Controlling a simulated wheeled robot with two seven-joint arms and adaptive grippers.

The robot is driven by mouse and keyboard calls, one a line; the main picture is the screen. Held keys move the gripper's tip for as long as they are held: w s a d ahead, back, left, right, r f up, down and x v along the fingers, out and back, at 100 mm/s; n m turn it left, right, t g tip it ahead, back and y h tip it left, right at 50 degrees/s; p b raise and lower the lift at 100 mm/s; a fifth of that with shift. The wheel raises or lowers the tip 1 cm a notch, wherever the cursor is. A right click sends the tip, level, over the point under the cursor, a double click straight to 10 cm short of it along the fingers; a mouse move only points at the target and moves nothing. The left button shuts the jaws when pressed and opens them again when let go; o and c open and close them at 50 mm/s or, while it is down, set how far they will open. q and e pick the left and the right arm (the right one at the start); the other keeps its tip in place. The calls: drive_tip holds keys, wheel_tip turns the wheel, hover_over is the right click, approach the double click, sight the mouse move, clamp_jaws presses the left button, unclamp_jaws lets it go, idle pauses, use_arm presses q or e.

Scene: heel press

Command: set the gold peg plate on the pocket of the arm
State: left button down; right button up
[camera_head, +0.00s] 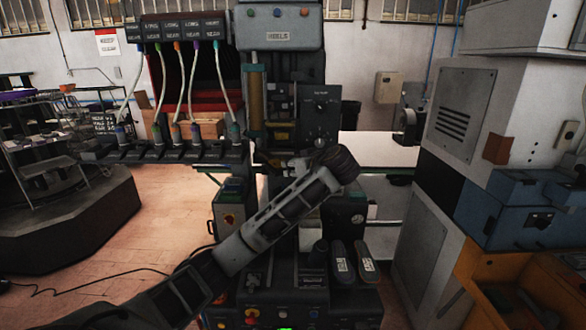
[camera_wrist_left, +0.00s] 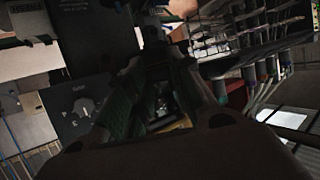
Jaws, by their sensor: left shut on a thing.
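My left arm reaches in from the lower left of the head view, and its wrist bends in front of the press. My left gripper (camera_head: 280,163) points left from that wrist, close in front of the press (camera_head: 282,105). It is shut on a small piece with a dull gold tint (camera_head: 263,157), which I take to be the gold peg plate. In the left wrist view the dark gripper fingers (camera_wrist_left: 168,92) close together, with a yellowish patch (camera_wrist_left: 181,123) between them. The piece's outline is too dark to make out. I cannot clearly pick out the arm's pocket. My right gripper is not in view.
A rack of labelled tubes and hoses (camera_head: 185,85) stands left of the press. A dial box (camera_head: 320,112) is right of the gripper. Two shoe-shaped pieces (camera_head: 343,264) lie on the lower base. A blue box (camera_head: 525,208) stands far right.

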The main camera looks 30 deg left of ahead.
use_arm(q)
drive_tip(key=shift+f, duration=0.2)
idle(0.5)
drive_tip(key=c, duration=1.2)
unclamp_jaws()
drive_tip(key=shift+o, duration=0.2)
drive_tip(key=shift+d, duration=0.15)
drive_tip(key=v, duration=1.1)
drive_tip(key=shift+s+d, duration=0.25)
drive_tip(key=shift+d, duration=0.05)
idle(0.4)
